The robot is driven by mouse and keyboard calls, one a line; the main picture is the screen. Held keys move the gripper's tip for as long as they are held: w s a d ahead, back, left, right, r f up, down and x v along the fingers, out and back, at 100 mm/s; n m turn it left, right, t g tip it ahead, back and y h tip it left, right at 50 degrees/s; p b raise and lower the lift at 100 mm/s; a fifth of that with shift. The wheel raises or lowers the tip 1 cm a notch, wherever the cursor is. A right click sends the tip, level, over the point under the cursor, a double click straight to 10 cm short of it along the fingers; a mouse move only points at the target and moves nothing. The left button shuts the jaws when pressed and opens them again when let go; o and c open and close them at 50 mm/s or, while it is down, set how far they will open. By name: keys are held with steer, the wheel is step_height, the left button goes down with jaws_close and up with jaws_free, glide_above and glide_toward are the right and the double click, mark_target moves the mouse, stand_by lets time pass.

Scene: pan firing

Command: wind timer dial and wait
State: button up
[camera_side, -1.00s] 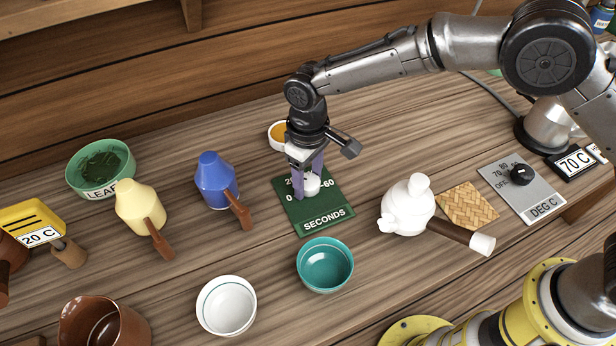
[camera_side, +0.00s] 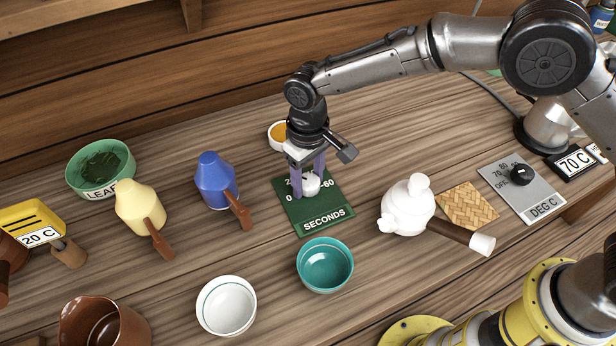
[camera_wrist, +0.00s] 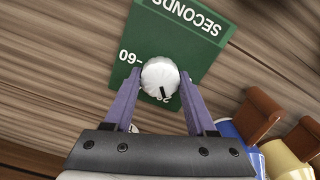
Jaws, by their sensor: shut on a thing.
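The timer is a green plate (camera_side: 322,213) lettered SECONDS, with a white dial (camera_side: 311,184) at its back part. The marks 0 and 60 show beside the dial; a mark starting with 2 is partly hidden. In the wrist view the ribbed white dial (camera_wrist: 160,77) has a black pointer line aimed toward the partly covered mark, at the gripper's side. My gripper (camera_side: 307,182) points down over the plate, its purple fingers on either side of the dial. In the wrist view my gripper (camera_wrist: 158,88) is shut on the dial.
A blue pot (camera_side: 214,180) and a yellow pot (camera_side: 138,205) stand left of the timer. A teal bowl (camera_side: 325,265) and a white bowl (camera_side: 226,306) stand in front. A white teapot (camera_side: 407,206) and a DEG C dial plate (camera_side: 522,188) are at right.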

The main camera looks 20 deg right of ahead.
mark_target(308, 180)
steer(key=shift+w+r+m, duration=0.1)
steer(key=shift+r+m, duration=0.1)
steer(key=shift+m, duration=0.6)
stand_by(3.2)
steer(key=o, duration=1.1)
steer(key=shift+c, duration=0.2)
steer(key=shift+o, duration=1.4)
steer(key=shift+f, duration=0.1)
step_height(308, 180, up, 14)
steer(key=shift+f, duration=0.1)
